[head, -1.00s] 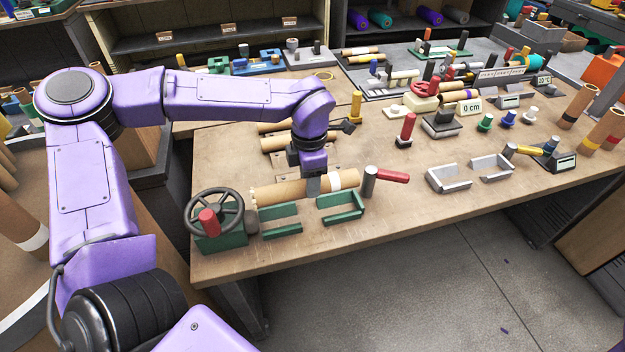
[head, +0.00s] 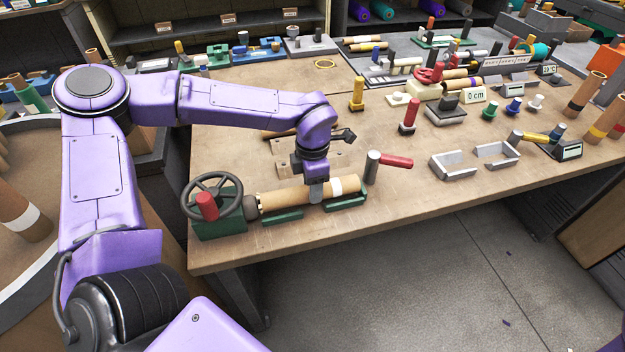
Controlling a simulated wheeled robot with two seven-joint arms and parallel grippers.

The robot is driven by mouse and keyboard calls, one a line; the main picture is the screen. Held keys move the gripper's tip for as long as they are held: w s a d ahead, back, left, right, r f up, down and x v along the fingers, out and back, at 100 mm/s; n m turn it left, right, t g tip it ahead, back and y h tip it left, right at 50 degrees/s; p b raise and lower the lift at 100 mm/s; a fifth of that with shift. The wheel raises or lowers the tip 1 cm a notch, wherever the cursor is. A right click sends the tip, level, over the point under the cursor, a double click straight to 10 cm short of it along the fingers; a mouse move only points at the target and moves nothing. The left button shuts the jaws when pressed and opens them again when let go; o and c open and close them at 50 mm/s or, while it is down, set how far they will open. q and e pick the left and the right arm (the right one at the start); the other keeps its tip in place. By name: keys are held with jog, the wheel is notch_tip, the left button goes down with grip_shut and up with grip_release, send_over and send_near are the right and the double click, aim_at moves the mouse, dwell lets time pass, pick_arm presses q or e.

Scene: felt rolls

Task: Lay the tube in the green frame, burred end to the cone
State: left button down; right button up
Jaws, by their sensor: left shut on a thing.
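The cardboard tube (head: 285,199) has a white band near its right end. Its ragged, burred end points left, towards the grey cone (head: 250,207) by the handwheel. My left gripper (head: 316,192) is shut around the tube right of its middle, pointing down. The tube lies along the green frame's two brackets, the left one (head: 283,217) and the right one (head: 349,203), and hides much of their insides. I cannot tell whether it rests on them. The burred end is close to the cone; contact is unclear. My right gripper is not in view.
The handwheel (head: 212,197) with a red knob stands left of the frame. A grey post (head: 372,168) with a red handle stands at its right end. The bench's front edge is close below the frame; bench between post and grey brackets is clear.

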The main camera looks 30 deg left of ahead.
pick_arm(q)
jog(key=shift+f, duration=0.65)
dwell(1.1)
jog(key=shift+c, duration=2.2)
grip_release()
notch_tip(320, 180, up, 10)
jog(key=shift+r, duration=0.25)
